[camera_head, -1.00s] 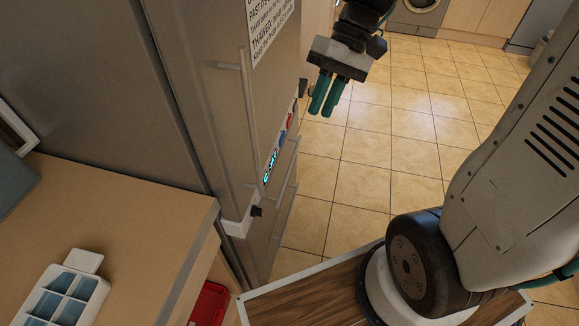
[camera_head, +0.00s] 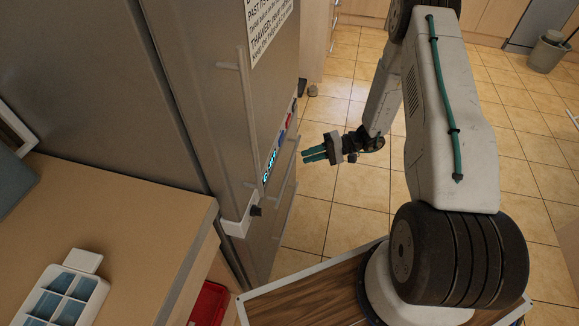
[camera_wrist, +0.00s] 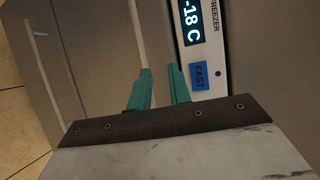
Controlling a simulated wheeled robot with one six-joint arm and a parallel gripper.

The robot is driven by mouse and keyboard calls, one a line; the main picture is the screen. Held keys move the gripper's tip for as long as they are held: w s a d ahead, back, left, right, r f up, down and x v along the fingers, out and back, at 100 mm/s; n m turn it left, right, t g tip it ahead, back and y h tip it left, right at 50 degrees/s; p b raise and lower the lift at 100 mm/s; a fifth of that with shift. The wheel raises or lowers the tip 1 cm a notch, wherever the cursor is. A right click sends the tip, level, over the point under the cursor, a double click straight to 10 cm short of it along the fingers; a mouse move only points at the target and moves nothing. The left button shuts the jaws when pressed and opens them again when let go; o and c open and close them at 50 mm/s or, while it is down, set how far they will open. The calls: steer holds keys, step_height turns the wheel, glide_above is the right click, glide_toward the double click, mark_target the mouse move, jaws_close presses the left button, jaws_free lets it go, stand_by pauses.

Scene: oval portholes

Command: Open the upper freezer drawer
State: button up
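The upper freezer drawer (camera_wrist: 105,50) is a grey front below the control strip, and it looks closed. Its long pale handle (camera_wrist: 149,35) runs down the wrist view towards the gap between my fingertips. My gripper (camera_head: 304,155) has two teal fingers pointing left at the freezer front in the head view. They also show in the wrist view (camera_wrist: 160,72), apart with nothing held between them. In the head view the fingertips look a little short of the drawer front. The exact distance to the handle is hard to tell.
The control strip (camera_wrist: 196,40) reads -18 C beside the drawer. A lower drawer handle (camera_wrist: 55,70) lies further left. A tall door handle (camera_head: 248,110) stands above. A wooden counter (camera_head: 130,215) with an ice tray (camera_head: 65,295) is at left. Tiled floor is free around my gripper.

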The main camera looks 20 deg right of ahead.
mark_target(289, 167)
steer(key=shift+t, duration=0.4)
steer(key=a+f, duration=0.1)
steer(key=a, duration=0.1)
steer(key=w+a+f, duration=0.1)
steer(key=a+f, duration=0.2)
steer(key=a, duration=0.2)
steer(key=shift+w+f, duration=0.2)
steer(key=shift+f, duration=0.05)
jaws_close()
